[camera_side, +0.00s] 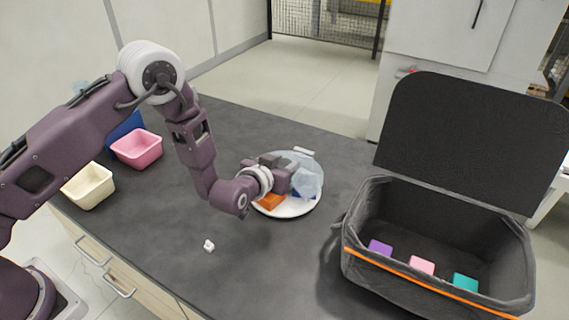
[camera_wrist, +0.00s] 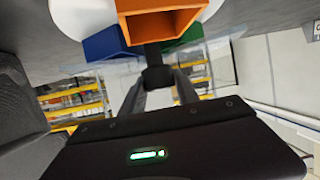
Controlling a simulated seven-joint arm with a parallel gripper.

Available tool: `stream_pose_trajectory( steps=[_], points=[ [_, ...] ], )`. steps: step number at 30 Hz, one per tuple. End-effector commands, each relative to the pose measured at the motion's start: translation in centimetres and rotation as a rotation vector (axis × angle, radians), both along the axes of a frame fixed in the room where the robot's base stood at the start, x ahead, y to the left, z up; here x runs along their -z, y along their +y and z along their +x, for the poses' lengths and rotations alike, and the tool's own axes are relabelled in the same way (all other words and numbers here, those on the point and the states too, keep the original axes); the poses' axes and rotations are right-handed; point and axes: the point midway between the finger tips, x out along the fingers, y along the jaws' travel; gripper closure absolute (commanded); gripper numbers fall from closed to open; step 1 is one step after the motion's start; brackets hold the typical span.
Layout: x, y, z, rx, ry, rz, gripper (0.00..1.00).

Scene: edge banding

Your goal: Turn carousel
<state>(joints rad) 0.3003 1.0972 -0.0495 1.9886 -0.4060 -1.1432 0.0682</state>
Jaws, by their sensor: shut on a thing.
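The carousel (camera_side: 298,211) is a round white turntable on the dark worktop, with a clear, see-through cover (camera_side: 310,178) over part of it. An orange bin (camera_side: 269,202) sits at its front left, and a little blue shows under the cover. In the wrist view the orange bin (camera_wrist: 168,24) is at the top, with a blue bin (camera_wrist: 104,44) to its left and a green bin (camera_wrist: 186,40) to its right. My gripper (camera_side: 287,178) is at the carousel, and its fingertips (camera_wrist: 157,76) are shut on a small dark part below the orange bin. The arm hides much of the carousel.
An open black case (camera_side: 362,222) stands at the right, holding a purple, a pink and a teal block. A pink bin (camera_side: 137,149), a cream bin (camera_side: 88,186) and a blue bin (camera_side: 121,130) stand at the left. A small white piece (camera_side: 209,245) lies on the front worktop.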

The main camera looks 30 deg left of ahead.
Motion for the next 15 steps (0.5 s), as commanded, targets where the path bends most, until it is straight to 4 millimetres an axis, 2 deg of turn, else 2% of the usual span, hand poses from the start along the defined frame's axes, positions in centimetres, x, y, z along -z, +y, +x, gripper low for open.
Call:
stream_pose_trajectory(
  steps=[15],
  points=[
    [-0.02,-0.22,-0.02,-0.253,-0.001,-0.002,1.0]
  ],
)
